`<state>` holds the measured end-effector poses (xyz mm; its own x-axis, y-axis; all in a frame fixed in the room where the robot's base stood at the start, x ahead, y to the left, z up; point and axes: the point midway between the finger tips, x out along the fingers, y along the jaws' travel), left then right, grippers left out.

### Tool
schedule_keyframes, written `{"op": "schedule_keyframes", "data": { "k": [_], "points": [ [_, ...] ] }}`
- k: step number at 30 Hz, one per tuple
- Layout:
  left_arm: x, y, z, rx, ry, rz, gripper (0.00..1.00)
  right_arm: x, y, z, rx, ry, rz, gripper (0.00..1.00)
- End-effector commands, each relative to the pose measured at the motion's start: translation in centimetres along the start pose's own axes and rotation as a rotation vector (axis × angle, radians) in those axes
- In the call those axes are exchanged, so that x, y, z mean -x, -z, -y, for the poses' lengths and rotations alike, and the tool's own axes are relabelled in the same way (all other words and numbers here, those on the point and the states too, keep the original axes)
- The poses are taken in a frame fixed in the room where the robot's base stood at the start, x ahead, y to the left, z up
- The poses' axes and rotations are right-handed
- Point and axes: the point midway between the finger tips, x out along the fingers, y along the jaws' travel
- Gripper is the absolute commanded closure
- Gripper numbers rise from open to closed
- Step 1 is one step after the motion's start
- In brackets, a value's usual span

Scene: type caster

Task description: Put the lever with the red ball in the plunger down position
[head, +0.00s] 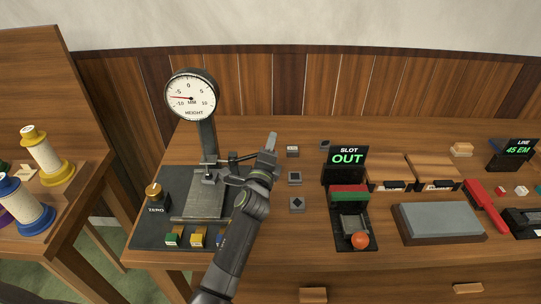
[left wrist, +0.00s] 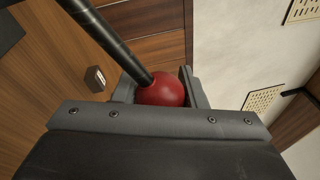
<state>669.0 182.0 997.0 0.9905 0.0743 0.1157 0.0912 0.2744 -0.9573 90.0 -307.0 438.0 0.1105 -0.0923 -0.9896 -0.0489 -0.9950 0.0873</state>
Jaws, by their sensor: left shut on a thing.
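The height gauge (head: 207,140) stands at the left of the bench, with a round white dial on top and a grey plate at its foot. Its dark lever rod (head: 240,157) runs right from the column, roughly level, to my left gripper (head: 270,148). In the left wrist view the black rod (left wrist: 112,40) ends in a red ball (left wrist: 163,90), which sits between the gripper's jaws. The left gripper is shut on the ball. The ball is hidden in the head view. My right gripper is not in view.
The ZERO knob (head: 153,191) and coloured blocks (head: 197,237) lie around the gauge's dark mat. Thread spools (head: 45,155) stand on the left table.

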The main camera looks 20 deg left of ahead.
Motion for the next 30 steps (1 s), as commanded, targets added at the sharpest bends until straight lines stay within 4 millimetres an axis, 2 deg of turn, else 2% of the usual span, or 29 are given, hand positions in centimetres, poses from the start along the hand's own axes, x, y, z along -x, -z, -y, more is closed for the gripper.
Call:
{"op": "schedule_keyframes", "data": {
  "k": [9,22,23,27,30],
  "points": [
    [-0.07,-0.73,0.96,0.093,0.019,0.017,1.00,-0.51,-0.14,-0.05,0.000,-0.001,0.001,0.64],
    [-0.11,-0.84,1.23,0.106,0.024,0.019,1.00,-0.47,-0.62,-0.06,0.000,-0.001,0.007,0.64],
    [-0.11,-0.84,1.24,0.106,0.024,0.019,0.61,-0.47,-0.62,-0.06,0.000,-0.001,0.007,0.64],
    [-0.10,-0.82,1.15,0.104,0.022,0.019,0.43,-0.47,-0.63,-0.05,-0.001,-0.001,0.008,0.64],
    [-0.08,-0.80,1.08,0.104,0.021,0.018,0.41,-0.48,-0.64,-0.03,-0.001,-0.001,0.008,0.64]
  ]
}}
